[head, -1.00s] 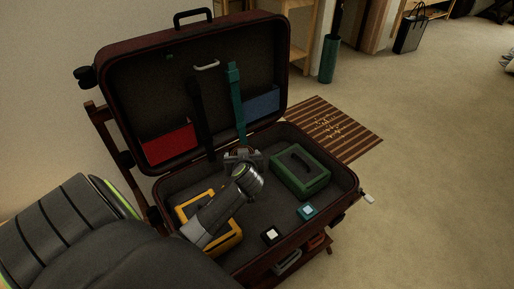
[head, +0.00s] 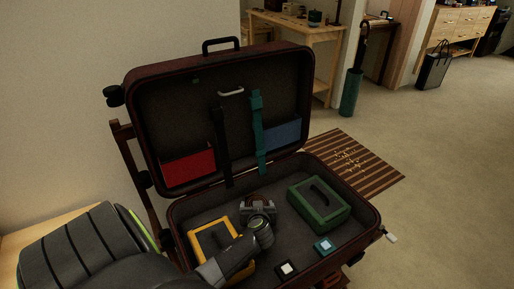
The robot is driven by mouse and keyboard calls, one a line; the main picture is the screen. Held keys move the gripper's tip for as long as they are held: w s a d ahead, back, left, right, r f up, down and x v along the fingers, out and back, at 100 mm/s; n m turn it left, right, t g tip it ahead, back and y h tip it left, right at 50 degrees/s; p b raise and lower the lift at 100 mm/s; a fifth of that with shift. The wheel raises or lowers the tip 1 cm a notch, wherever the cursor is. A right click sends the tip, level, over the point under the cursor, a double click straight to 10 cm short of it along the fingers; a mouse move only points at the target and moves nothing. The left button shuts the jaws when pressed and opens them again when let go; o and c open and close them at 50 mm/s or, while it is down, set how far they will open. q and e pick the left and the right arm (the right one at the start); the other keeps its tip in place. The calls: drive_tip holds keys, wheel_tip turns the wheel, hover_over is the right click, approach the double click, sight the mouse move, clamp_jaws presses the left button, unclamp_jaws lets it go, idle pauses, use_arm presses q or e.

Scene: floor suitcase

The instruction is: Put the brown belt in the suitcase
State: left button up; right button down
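The open suitcase (head: 372,214) is dark red with a grey lining, its lid upright at the back. My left gripper (head: 257,207) is low inside the main compartment, between a yellow-framed case and a green case. A small brown curved thing, seemingly the brown belt (head: 257,196), shows right at its fingers on the far side. The gripper and wrist hide part of it. I cannot tell whether the fingers grip it or are apart from it. My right gripper is not in view.
The suitcase holds the yellow-framed case (head: 196,244), green case (head: 329,217), and two small boxes, white-topped (head: 287,269) and teal (head: 324,246). Red (head: 188,168) and blue (head: 283,133) items sit in the lid, with black (head: 222,150) and teal straps (head: 257,140). A striped mat (head: 372,172) lies behind.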

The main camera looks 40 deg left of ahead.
use_arm(q)
drive_tip(key=o, duration=1.1)
drive_tip(key=shift+c, duration=0.2)
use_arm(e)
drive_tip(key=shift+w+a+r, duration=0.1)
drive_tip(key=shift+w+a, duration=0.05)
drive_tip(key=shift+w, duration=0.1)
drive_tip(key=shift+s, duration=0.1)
use_arm(q)
drive_tip(key=shift+r, duration=0.15)
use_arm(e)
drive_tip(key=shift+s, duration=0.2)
use_arm(q)
drive_tip(key=v, duration=0.4)
drive_tip(key=shift+s+d+p, duration=0.15)
drive_tip(key=shift+p, duration=0.25)
drive_tip(key=v, duration=0.7)
drive_tip(key=shift+s+d+r, duration=0.15)
drive_tip(key=shift+r, duration=0.05)
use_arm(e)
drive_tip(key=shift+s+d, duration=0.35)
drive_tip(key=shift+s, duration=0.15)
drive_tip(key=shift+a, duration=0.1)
